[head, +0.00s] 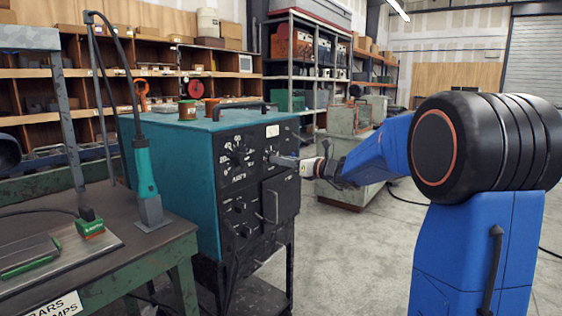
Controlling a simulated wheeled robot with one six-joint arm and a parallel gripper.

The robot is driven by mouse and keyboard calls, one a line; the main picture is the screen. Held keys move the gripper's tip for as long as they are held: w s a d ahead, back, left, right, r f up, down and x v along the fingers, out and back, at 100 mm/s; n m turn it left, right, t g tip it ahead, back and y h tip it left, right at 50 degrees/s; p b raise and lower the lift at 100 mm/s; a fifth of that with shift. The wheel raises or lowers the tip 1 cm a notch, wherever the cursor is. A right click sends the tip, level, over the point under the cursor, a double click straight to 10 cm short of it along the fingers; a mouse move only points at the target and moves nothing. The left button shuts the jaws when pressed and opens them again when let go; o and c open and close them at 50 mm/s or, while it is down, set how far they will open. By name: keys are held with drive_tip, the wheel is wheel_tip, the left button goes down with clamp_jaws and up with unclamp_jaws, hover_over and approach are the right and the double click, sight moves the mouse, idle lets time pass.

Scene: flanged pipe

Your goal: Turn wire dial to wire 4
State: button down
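A teal machine (170,165) with a black front panel (225,185) stands left of centre. Two more dials (240,207) sit lower down. I cannot tell which is the wire dial or what it points to. Contact and finger opening are too small to tell.
A workbench (120,255) with a teal-handled tool (145,170) stands close at the left. A handle (242,105) and small cans (187,110) are on the machine's top. Shelves line the back. The floor (350,260) right of the machine is open.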

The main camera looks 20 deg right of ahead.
drive_tip(key=shift+n, duration=0.4)
drive_tip(key=n, duration=1.1)
drive_tip(key=shift+f+n, duration=0.1)
drive_tip(key=shift+n, duration=0.3)
idle(0.3)
drive_tip(key=c, duration=1.5)
unclamp_jaws()
drive_tip(key=shift+c, duration=0.2)
drive_tip(key=v, duration=1.7)
drive_tip(key=shift+s+d, duration=0.15)
drive_tip(key=shift+s, duration=0.05)
